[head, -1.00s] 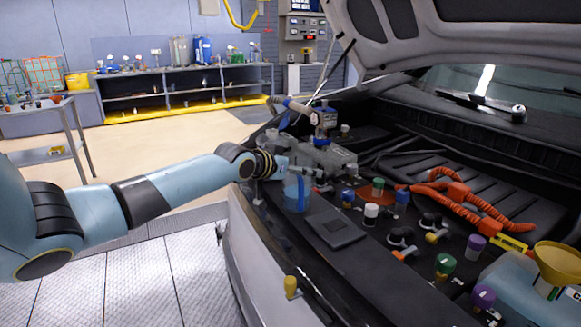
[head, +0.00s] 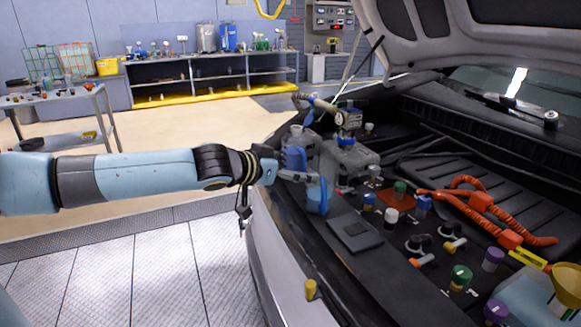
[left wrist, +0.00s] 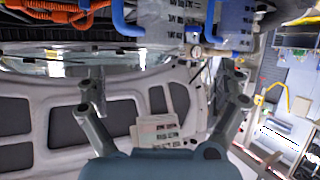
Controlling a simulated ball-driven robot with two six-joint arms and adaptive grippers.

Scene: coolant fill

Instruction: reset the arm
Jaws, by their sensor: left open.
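My left arm reaches in from the left in the head view. Its gripper (head: 300,177) is at the near left edge of the car's engine bay, close to the blue coolant container (head: 317,197). In the left wrist view the two fingers of the gripper (left wrist: 165,95) are spread apart with nothing between them. The raised hood (left wrist: 60,120) and blue hoses (left wrist: 122,18) show beyond them. My right gripper is not in view.
The engine bay holds several coloured caps, orange cables (head: 480,205) and a yellow funnel (head: 568,283) at the right. A grey cart (head: 62,120) stands at the left. A workbench (head: 210,75) lines the back wall. The floor between is clear.

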